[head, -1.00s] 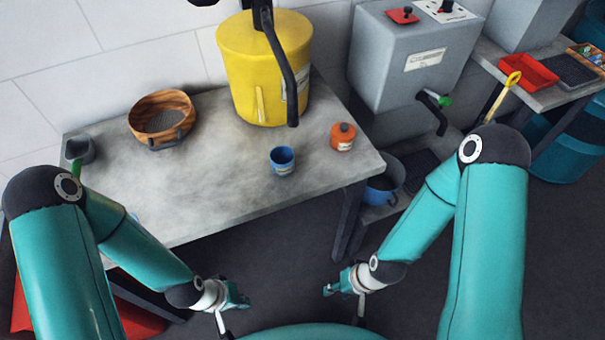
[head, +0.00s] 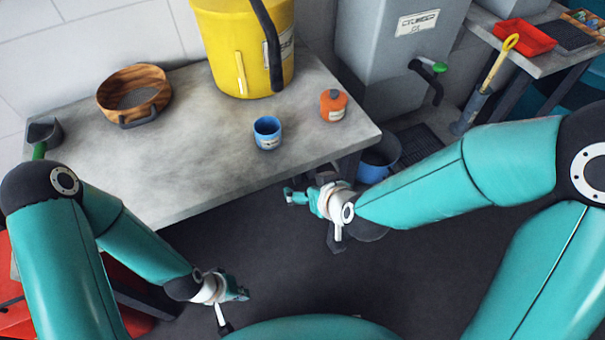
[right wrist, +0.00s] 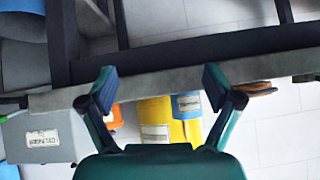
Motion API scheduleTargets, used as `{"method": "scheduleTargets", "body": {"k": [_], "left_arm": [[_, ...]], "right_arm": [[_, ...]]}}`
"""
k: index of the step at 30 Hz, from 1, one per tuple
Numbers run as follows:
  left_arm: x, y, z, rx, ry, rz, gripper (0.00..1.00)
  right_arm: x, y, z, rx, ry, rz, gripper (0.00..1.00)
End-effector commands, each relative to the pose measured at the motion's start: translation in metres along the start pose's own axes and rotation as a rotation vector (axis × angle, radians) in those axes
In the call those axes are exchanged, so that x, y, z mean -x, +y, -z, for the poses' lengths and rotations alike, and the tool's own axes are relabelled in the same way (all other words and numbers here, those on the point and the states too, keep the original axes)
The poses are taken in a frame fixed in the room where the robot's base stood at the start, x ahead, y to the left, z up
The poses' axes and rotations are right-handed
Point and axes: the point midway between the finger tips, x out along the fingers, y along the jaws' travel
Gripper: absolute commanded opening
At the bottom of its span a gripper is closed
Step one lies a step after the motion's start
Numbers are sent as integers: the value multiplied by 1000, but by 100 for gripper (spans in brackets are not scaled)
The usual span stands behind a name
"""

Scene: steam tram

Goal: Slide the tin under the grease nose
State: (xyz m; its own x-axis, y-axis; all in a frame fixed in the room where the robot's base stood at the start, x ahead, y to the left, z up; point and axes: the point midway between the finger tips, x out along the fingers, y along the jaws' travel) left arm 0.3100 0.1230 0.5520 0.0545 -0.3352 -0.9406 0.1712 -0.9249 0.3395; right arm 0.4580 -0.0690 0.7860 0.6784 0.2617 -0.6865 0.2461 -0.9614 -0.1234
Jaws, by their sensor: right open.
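A small blue tin (head: 267,133) with a pale label and an open top stands upright on the grey worktable (head: 200,150), near its front edge. It also shows in the right wrist view (right wrist: 187,104), beyond the table edge. Behind it stands a yellow drum (head: 232,60) with a black pipe (head: 268,45) hanging down its front; I cannot tell whether this is the grease nose. The tin stands in front of the pipe's lower end, apart from it. My right gripper (head: 291,196) is open and empty in front of the table edge. My left gripper (head: 240,292) is low, away from the table.
An orange labelled container (head: 333,105) stands right of the tin. A grey tank (head: 395,60) with a green-handled tap stands at the right, a blue bucket (head: 380,158) below. The table's middle-left is clear.

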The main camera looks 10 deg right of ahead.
Motion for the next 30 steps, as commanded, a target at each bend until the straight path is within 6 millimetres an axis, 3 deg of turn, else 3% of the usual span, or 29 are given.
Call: {"method": "scheduleTargets", "body": {"k": [1,3,9,23,30], "left_arm": [[-20,-7,0,0,0,0,0],[-30,-11,0,0,0,0,0],[-44,-16,0,0,1,0,0],[-41,-15,1,0,1,0,0],[-22,-8,0,0,1,0,0]], "right_arm": [[7,-11,16,41,93,6,90],[26,-22,39,85,192,6,90],[64,-40,71,146,347,7,90],[71,-42,77,153,364,4,90],[64,-41,84,158,358,-9,90]]}}
